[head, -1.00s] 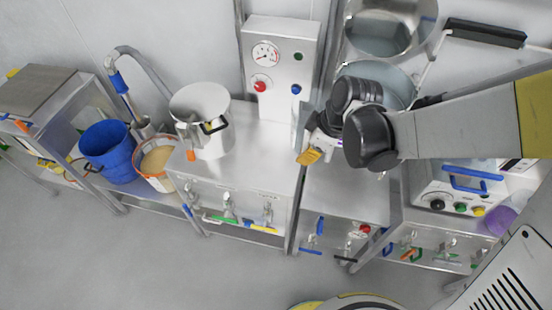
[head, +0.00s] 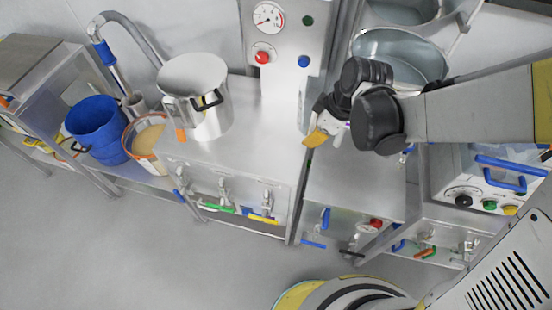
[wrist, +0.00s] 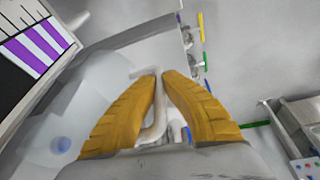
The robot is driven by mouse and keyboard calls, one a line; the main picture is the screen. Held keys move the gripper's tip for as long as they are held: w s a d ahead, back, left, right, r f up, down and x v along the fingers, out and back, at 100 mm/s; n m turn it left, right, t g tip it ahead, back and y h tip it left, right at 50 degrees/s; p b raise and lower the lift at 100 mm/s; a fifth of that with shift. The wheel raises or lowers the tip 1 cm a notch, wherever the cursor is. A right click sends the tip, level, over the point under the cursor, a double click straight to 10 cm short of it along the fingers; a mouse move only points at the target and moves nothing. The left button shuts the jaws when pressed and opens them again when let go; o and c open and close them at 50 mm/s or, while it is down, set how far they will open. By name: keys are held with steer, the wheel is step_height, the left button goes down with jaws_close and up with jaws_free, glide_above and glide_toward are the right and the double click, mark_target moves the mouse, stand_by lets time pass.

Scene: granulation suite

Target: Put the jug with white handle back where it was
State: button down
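My gripper (wrist: 158,78) has yellow ridged fingers, close together on a white curved handle (wrist: 158,115) in the wrist view. A pale, see-through body (wrist: 62,110) with a round blue spot fills the left of that view and appears to be the jug with white handle. In the head view my gripper (head: 316,137) is above the steel bench, just right of the gauge column. The jug cannot be clearly made out there. Whether it touches a surface is unclear.
A steel vessel (head: 205,85) stands on the steel bench (head: 255,155). A blue bucket (head: 98,130) and an orange-rimmed tub (head: 148,143) are to the left. The gauge column (head: 275,45) is close by my gripper. A large metal bowl (head: 405,50) is behind the arm.

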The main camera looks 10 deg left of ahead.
steer(key=shift+a+f, duration=0.15)
steer(key=shift+f, duration=0.35)
steer(key=s+a+f+b, duration=0.4)
steer(key=a+f+b, duration=0.2)
steer(key=a+f, duration=0.4)
steer(key=shift+a+f, duration=0.3)
steer(key=shift+f+b, duration=0.25)
steer(key=shift+b, duration=0.1)
steer(key=c, duration=1.6)
jaws_free()
steer(key=shift+r, duration=0.1)
steer(key=shift+r, duration=0.1)
